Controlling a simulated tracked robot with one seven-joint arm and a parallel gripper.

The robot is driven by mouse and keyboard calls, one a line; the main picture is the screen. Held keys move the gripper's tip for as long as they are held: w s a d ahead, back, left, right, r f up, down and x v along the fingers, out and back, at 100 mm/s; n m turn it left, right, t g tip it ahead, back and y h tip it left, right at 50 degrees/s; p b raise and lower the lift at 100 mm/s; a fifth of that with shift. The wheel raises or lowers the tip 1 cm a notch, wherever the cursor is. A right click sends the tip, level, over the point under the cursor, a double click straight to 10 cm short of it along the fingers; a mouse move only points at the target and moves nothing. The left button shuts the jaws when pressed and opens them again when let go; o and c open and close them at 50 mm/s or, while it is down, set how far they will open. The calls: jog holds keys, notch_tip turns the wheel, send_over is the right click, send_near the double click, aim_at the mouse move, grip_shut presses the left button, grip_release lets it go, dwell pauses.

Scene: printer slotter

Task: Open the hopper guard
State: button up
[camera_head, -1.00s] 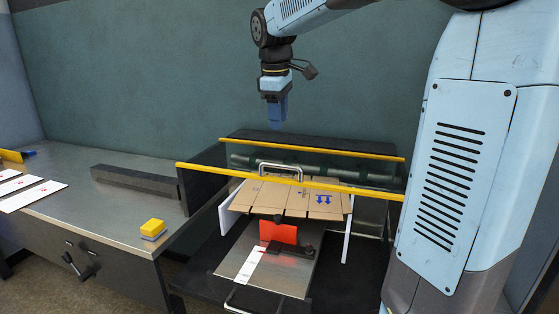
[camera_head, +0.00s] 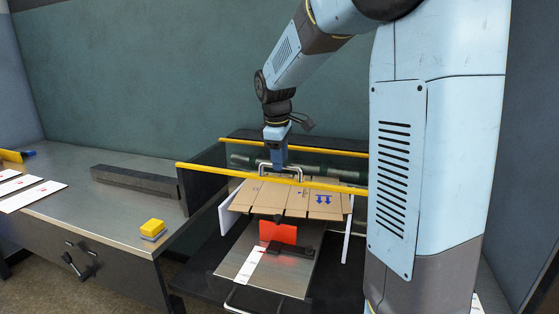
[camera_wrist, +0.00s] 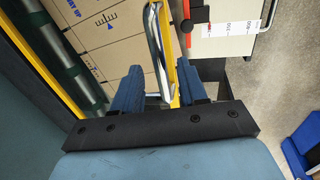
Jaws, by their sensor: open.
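The hopper guard has a yellow front bar (camera_head: 220,171) and a metal loop handle (camera_head: 295,167). The guard lies across the top of the hopper, over cardboard sheets (camera_head: 322,203). My gripper (camera_head: 279,164) points down right at the handle. In the wrist view my gripper (camera_wrist: 160,84) is open. The handle (camera_wrist: 154,38) runs between its two blue fingers in the picture, and the yellow bar (camera_wrist: 167,30) is just behind it. I cannot tell whether either finger touches the handle.
A second yellow bar (camera_head: 310,150) and a dark roller (camera_head: 245,161) lie behind the handle. A red plate (camera_head: 278,231) stands on the metal feed table in front.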

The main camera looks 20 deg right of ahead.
jog(key=shift+f, duration=0.45)
grip_shut()
dwell(0.5)
